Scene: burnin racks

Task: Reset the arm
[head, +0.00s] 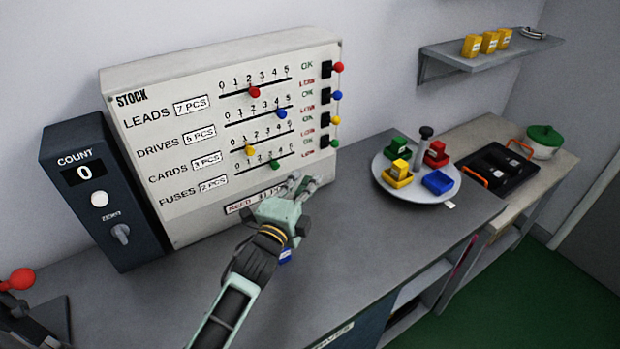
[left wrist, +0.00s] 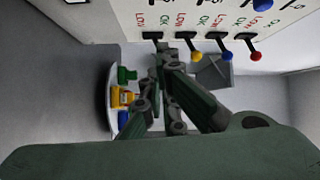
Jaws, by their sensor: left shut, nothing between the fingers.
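My left arm reaches in from the lower left in the head view, and its gripper (head: 303,187) is shut and empty in front of the lower right of the white STOCK panel (head: 160,90). In the left wrist view the gripper fingers (left wrist: 160,62) are together just below the row of OK/LOW switches. The yellow lever (left wrist: 196,56), blue lever (left wrist: 227,56) and red lever (left wrist: 256,57) show to the right of the fingers. The green lever is hidden by the fingers there. My right gripper is not in view.
A dark COUNT box (head: 85,190) reading 0 stands left of the panel. A round turntable (head: 415,190) with coloured bins stands right of my gripper. Farther right are a black tray (head: 495,168) and a green-lidded pot (head: 543,140). A wall shelf (head: 490,55) holds yellow blocks. The front counter is mostly clear.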

